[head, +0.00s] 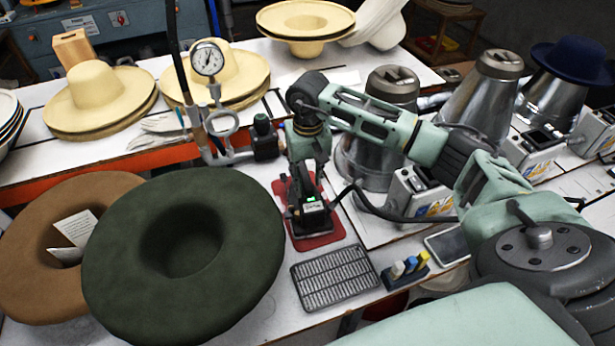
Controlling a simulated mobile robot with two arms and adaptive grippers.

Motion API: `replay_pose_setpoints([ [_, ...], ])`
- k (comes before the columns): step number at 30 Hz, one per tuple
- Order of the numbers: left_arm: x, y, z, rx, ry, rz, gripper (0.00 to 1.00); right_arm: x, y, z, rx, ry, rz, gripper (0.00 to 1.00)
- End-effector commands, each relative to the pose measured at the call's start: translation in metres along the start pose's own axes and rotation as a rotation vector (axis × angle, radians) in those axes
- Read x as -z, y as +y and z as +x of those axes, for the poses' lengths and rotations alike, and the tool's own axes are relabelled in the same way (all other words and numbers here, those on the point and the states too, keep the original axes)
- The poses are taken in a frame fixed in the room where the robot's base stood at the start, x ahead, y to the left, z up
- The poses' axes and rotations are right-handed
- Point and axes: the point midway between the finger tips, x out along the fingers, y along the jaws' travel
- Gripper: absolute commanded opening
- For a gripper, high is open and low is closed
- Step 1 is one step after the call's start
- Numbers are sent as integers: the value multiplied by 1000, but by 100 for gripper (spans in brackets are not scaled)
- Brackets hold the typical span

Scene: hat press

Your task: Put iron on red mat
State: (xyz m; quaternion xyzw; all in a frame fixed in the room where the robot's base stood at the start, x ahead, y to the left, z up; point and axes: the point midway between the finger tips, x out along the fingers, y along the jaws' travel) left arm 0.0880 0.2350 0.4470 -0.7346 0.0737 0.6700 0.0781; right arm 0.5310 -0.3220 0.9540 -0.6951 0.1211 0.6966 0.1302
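The red mat (322,241) lies on the white table near the middle of the head view. My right gripper (308,200) points down over it from my bent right arm and hides its middle. A dark body that looks like the iron (318,219) is at the fingertips, over the mat. A black cable runs from it to the right. The gripper and the iron overlap, so the grip and the contact with the mat cannot be made out. My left gripper is not in view.
A metal grate (335,278) lies in front of the mat, with a small rack of coloured bottles (405,270) to its right. A large green hat (185,240) and a brown hat (60,240) stand left. Metal hat forms (370,160) and a pressure gauge (207,58) stand behind.

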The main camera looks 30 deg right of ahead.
Motion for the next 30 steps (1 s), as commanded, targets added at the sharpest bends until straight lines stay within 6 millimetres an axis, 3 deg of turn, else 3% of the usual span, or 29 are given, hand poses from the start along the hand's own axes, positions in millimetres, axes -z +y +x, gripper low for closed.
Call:
replay_pose_setpoints([
  [9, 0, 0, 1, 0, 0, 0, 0, -4, 2, 7, -8, -12, 0, 43],
  [14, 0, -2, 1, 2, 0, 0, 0, -2, 1, -2, -6, -7, 0, 43],
  [30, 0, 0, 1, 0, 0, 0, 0, 0, 1, -104, -3, -3, 0, 43],
])
